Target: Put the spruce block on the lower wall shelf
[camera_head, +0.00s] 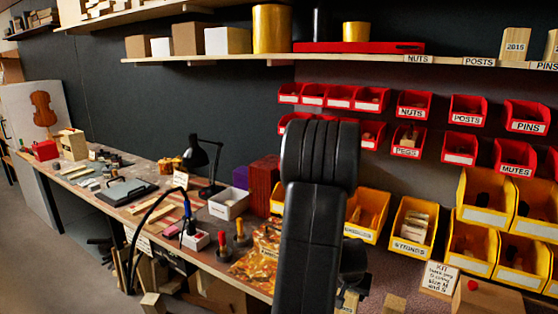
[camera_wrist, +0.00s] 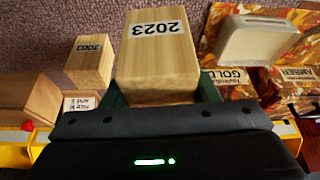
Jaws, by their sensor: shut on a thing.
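A pale wooden block labelled 2023 (camera_wrist: 157,55), which looks like the spruce block, is between the green-edged fingers of my gripper (camera_wrist: 160,96) in the wrist view. My gripper is shut on it. In the head view my black arm hides the gripper, and I cannot make out the held block. The lower wall shelf (camera_head: 460,61) runs along the dark wall in the head view, under a higher shelf (camera_head: 140,12). A similar block labelled 2003 (camera_wrist: 88,62) stands apart, left of the held block in the wrist view.
The lower shelf holds boxes (camera_head: 228,41), a gold tin (camera_head: 271,28), a red case (camera_head: 358,47) and a block labelled 2015 (camera_head: 515,44). Bare shelf shows right of the red case. Red bins (camera_head: 414,105) hang below; yellow bins (camera_head: 413,222) sit lower. A lamp (camera_head: 203,155) stands on the bench.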

